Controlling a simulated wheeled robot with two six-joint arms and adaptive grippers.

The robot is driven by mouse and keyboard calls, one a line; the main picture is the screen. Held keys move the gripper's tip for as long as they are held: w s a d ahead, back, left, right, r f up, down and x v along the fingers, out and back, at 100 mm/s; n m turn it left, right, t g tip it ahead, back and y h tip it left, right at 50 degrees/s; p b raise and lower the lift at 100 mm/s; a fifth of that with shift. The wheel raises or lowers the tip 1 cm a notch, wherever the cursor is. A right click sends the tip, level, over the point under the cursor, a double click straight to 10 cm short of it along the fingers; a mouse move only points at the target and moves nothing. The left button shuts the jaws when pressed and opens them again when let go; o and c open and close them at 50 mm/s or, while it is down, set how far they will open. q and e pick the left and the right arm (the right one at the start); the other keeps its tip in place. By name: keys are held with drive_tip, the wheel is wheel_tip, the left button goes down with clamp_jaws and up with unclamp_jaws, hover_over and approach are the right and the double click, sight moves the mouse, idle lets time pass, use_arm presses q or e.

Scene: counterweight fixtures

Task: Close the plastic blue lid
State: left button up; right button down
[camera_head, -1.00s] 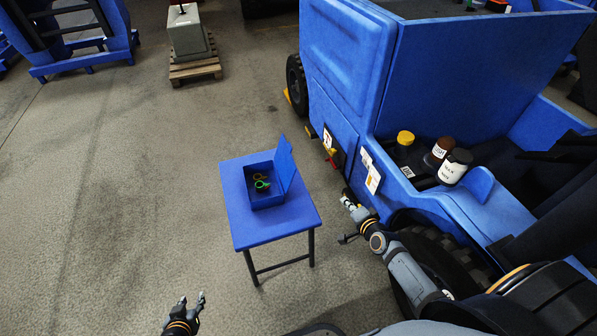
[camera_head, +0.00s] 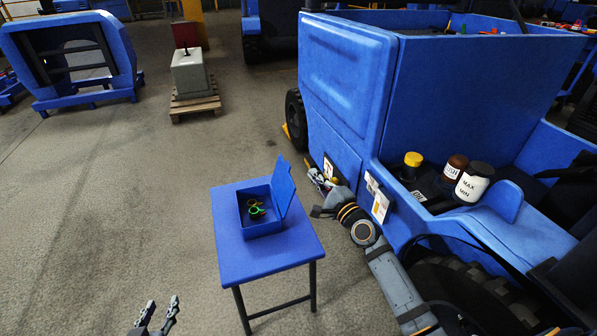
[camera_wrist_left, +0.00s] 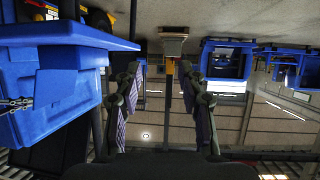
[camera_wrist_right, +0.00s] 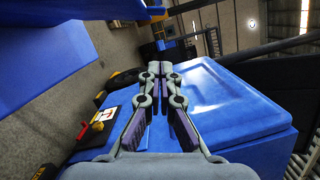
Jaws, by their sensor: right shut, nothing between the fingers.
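A small blue box (camera_head: 264,229) stands on the blue table. Its blue lid (camera_head: 284,188) is raised, standing up and leaning slightly outward from the box's right side. Green and yellow ring-shaped items (camera_head: 256,210) lie inside the box. My right gripper (camera_head: 316,177) is to the right of the lid, apart from it, in front of the big blue vehicle. In the right wrist view its fingers (camera_wrist_right: 160,68) are together with nothing between them. My left gripper (camera_head: 160,310) is low at the front, left of the table. Its fingers (camera_wrist_left: 160,75) are spread and empty in the left wrist view.
The blue table (camera_head: 236,258) has bare top around the box. The big blue vehicle (camera_head: 345,90) stands close on the right, with several bottles (camera_head: 472,184) on its ledge. A concrete block (camera_head: 190,72) sits on a pallet behind. The floor (camera_head: 110,200) left of the table is clear.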

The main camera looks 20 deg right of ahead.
sight(283, 182)
use_arm(q)
drive_tip(key=s+f+g+p, duration=0.1)
drive_tip(key=s+f+g, duration=0.2)
drive_tip(key=s+f, duration=0.2)
drive_tip(key=shift+s+d+f+g, duration=0.2)
drive_tip(key=shift+d+f+g, duration=0.1)
drive_tip(key=shift+f, duration=0.6)
use_arm(e)
drive_tip(key=w+a, duration=0.1)
drive_tip(key=w+a+r, duration=0.1)
drive_tip(key=a, duration=0.2)
drive_tip(key=shift+w+a+r, duration=0.2)
drive_tip(key=shift+w+a, duration=0.05)
drive_tip(key=shift+w, duration=0.15)
